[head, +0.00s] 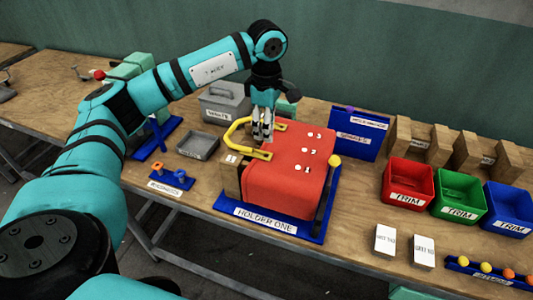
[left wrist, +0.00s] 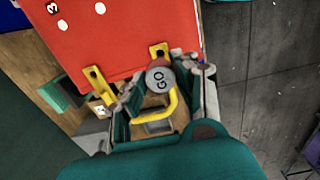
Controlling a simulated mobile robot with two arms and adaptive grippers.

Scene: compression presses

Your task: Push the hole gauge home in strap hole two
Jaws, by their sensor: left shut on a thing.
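My left gripper (head: 262,137) is shut on the hole gauge, whose round grey face marked GO (left wrist: 160,79) shows between the fingers in the left wrist view. The gauge cannot be made out in the head view. The red strap piece (head: 287,183) lies over the block in holder one (head: 265,218). White holes numbered 1, 2 and 3 run along its top; strap hole two (head: 302,151) is the middle one. The gripper is left of the holes, over the yellow handle (head: 237,133) at the red piece's left side. My right gripper is not in view.
A grey tray (head: 198,145) and a lidded grey box (head: 225,105) stand left and behind. A blue stand (head: 357,138) is behind right. Red, green and blue trim bins (head: 407,181) and white cards (head: 385,240) are to the right. A dark bar with a yellow knob (head: 334,161) edges the holder.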

